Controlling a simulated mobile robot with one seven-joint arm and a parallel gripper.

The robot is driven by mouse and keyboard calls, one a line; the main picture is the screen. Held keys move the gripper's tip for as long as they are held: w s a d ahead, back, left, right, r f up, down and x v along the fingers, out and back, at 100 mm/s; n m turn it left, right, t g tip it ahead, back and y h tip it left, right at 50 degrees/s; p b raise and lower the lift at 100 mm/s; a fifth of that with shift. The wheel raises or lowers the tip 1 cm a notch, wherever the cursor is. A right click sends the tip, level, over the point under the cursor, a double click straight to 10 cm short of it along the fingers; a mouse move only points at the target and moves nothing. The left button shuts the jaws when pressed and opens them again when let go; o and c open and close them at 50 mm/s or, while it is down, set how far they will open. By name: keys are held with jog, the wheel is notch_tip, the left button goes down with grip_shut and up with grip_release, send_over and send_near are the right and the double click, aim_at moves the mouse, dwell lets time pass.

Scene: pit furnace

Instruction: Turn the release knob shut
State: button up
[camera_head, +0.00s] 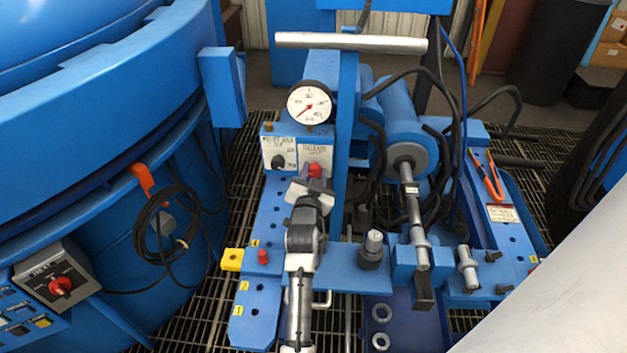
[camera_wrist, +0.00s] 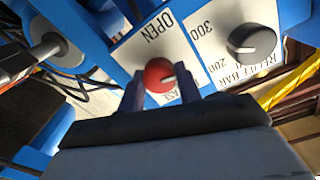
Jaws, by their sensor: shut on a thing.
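The red release knob (camera_head: 315,170) is on a white label plate (camera_head: 303,157) below the round gauge in the head view. In the wrist view the knob (camera_wrist: 159,75) sits between the two fingers of my gripper (camera_wrist: 160,90), which are shut on it. In the head view my gripper (camera_head: 312,188) reaches the knob from the front.
A black relief knob (camera_head: 278,161) is beside the release knob, on the left in the head view. A pressure gauge (camera_head: 311,103) stands above. A grey T-bar (camera_head: 350,43) crosses higher up. A blue cylinder (camera_head: 398,120) and hoses are close on the right, a large blue furnace (camera_head: 100,120) on the left.

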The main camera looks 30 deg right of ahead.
jog(key=m+b, duration=0.2)
jog(key=m, duration=0.1)
jog(key=shift+f+m, duration=0.1)
jog(key=shift+m, duration=0.3)
jog(key=m+b, duration=0.1)
jog(key=m, duration=0.2)
jog(key=shift+b, duration=0.4)
jog(key=m+b, duration=0.1)
jog(key=m, duration=0.3)
jog(key=shift+d+y, duration=0.1)
jog(key=shift+y, duration=0.2)
jog(key=shift+m+b, duration=0.95)
jog(key=shift+m, duration=1.05)
jog(key=o, duration=1)
jog(key=b+v, duration=0.2)
jog(key=v, duration=1.1)
jog(key=shift+s, duration=0.4)
